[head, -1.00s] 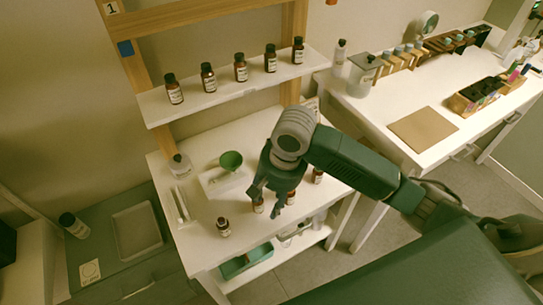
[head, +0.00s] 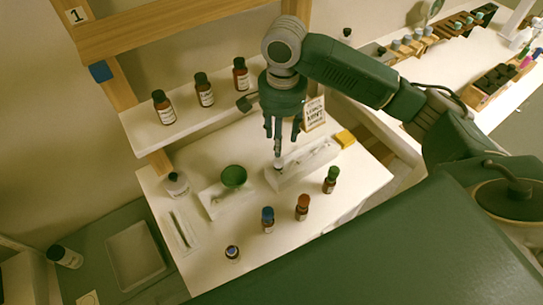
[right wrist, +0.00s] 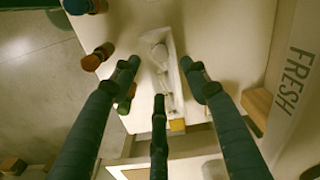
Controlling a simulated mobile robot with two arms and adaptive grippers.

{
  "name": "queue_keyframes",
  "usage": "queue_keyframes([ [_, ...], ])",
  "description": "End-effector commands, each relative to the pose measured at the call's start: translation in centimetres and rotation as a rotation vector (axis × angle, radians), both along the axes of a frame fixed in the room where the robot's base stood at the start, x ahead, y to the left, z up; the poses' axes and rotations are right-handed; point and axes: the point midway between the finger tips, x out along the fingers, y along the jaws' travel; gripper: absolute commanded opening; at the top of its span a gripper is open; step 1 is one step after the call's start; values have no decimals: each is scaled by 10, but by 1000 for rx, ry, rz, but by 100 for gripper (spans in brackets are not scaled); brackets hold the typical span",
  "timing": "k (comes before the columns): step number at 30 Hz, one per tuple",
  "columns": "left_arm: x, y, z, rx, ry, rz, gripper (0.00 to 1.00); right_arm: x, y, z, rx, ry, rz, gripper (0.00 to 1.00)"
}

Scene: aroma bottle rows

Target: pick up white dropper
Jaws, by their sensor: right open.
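My right gripper (head: 281,135) is open and empty, its fingers pointing down above a narrow white tray (head: 318,167) on the work table. A small white piece (head: 278,163), perhaps the white dropper's end, shows at the tray's left end just below the fingertips. In the right wrist view, pale slender items (right wrist: 160,55) lie in the tray between the open fingers (right wrist: 158,80). I cannot tell exactly which of them is the white dropper. My left gripper is not in view.
Bottles with blue (head: 267,219), orange (head: 302,206) and green (head: 331,179) caps stand in front of the tray. Brown bottles (head: 205,90) line the shelf above. A small sign (head: 314,114) stands behind the tray.

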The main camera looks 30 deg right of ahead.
Motion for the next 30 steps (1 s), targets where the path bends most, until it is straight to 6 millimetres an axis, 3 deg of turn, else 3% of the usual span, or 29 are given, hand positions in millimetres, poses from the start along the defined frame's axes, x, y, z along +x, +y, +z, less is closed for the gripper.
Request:
queue_keyframes([
  [13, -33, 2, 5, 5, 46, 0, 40, 0, -1, -52, -2, 4, -8, 45],
  [17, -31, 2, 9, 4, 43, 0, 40, 0, 0, -60, -1, 4, -7, 45],
  [25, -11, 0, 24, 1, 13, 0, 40, 3, 1, -99, -2, 5, -7, 45],
  [30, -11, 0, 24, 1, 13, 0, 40, 3, 1, -108, -1, 2, -6, 45],
])
